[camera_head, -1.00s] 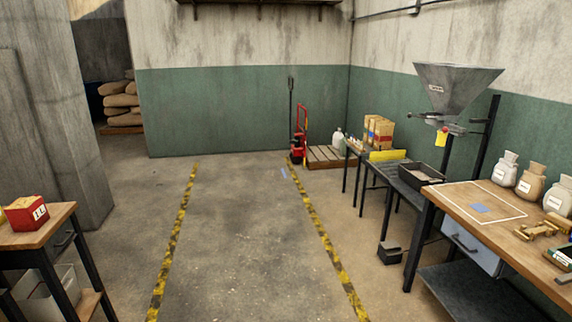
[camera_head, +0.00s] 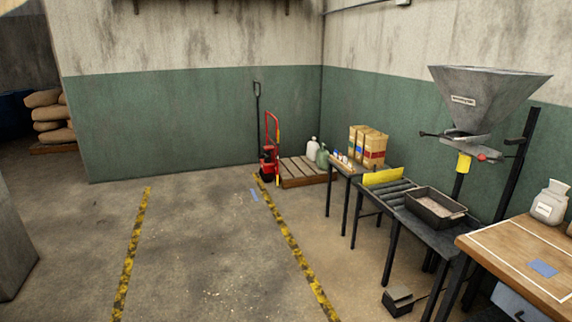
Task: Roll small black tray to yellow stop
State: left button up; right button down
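The small black tray (camera_head: 455,222) sits at the near end of a roller table (camera_head: 400,190) on the right, below the hopper. It is open on top, with pale, grain-like material inside. The yellow stop (camera_head: 383,176) is an upright yellow plate across the far end of the rollers. A stretch of bare rollers lies between tray and stop. Neither of my grippers is in view.
A metal hopper (camera_head: 488,100) on a black stand overhangs the tray. A wooden workbench (camera_head: 530,255) is at the near right. A black pedal (camera_head: 398,301) lies on the floor by the table legs. The left floor is clear.

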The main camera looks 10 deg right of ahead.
aim_at(439, 211)
jog(key=z, duration=0.3)
jog(key=i, duration=2)
jog(key=z, duration=1.1)
jog(key=i, duration=2.3)
jog(key=z, duration=0.6)
